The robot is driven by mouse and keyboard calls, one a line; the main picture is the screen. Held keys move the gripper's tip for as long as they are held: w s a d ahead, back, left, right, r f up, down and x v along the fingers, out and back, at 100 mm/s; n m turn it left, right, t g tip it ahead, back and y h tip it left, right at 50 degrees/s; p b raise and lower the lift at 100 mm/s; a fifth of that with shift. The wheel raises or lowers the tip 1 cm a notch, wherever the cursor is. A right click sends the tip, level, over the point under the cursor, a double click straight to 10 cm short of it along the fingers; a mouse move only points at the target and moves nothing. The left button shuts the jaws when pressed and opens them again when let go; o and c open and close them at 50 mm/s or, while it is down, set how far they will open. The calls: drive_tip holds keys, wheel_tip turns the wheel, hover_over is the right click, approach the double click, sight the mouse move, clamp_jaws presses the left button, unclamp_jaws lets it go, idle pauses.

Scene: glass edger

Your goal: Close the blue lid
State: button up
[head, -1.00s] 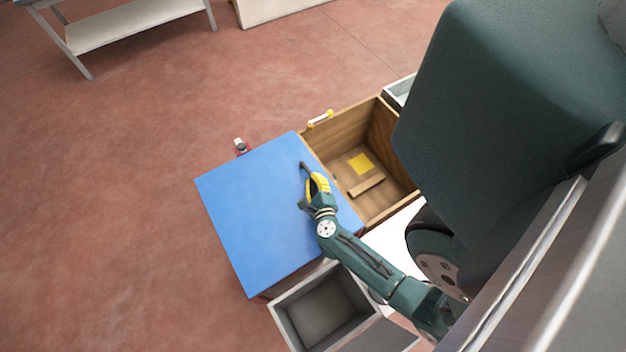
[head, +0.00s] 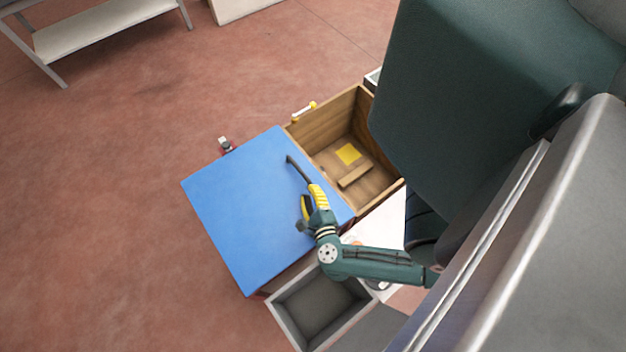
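The blue lid (head: 255,215) is a large flat blue panel left of an open wooden box (head: 329,129). It looks roughly level; whether it rests on something below is hidden. My gripper (head: 297,188), with yellow and dark parts, is over the lid's right part, near the edge beside the wooden box. A thin dark piece extends from it toward the lid's upper corner. I cannot tell whether it touches the lid, or whether the fingers are apart or together. The box's inside is uncovered and shows a yellow square (head: 347,154) and a wooden block (head: 355,175).
A grey open bin (head: 283,317) stands below the lid's lower right edge. A small red and white item (head: 226,145) is at the lid's upper left edge, and a yellow-ended handle (head: 304,111) is at the box's rim. Open red floor lies to the left.

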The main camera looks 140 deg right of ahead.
drive_tip(key=shift+v, duration=1.8)
